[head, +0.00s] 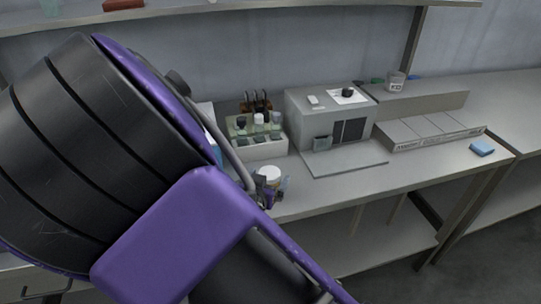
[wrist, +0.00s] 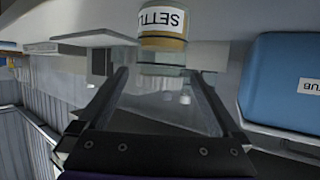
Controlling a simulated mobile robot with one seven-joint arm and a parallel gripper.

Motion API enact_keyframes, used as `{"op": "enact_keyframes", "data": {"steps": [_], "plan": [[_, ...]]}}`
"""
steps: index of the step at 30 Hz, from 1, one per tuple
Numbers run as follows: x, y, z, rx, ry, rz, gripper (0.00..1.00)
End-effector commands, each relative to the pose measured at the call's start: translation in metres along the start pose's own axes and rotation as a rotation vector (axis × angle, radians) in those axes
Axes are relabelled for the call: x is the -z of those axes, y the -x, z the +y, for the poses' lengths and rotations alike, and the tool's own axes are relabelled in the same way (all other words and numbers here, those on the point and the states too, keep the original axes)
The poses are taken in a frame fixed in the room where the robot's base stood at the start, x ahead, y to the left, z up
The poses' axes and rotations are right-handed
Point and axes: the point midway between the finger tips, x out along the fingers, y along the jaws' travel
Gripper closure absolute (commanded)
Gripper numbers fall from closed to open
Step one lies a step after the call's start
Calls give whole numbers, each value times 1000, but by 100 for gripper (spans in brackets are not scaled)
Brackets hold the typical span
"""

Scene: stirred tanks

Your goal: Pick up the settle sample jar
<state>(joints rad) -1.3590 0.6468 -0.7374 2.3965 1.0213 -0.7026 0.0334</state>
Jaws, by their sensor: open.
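The settle sample jar (wrist: 163,42) shows at the top centre of the wrist view. It has a white label reading "SETTL", an amber band and a clear glass part. In the head view a white-lidded jar (head: 269,173), likely the same one, stands near the front edge of the bench, partly hidden by my arm. My gripper (wrist: 162,72) is open, its two fingers spread to either side of the jar's clear end. I cannot tell whether the fingertips reach past the glass. In the head view my gripper (head: 270,192) is mostly hidden beside the jar.
A blue tub (wrist: 290,80) is close by the right finger in the wrist view. On the bench (head: 400,174) are a rack of bottles (head: 262,148), a grey box-shaped instrument (head: 330,115) and a blue block (head: 482,148).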

Motion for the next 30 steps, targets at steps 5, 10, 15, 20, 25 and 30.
{"op": "enact_keyframes", "data": {"steps": [5, 10, 15, 20, 25, 30], "plan": [[-2, -32, 2, -5, 0, 1, 0], [-1, -49, 1, -3, 0, 0, 0], [0, -50, 1, -1, 0, 0, 0], [0, -50, 1, -1, 0, 0, 13], [0, -50, 1, -1, 0, 0, 43], [0, -50, 1, -1, 0, 0, 74]]}}
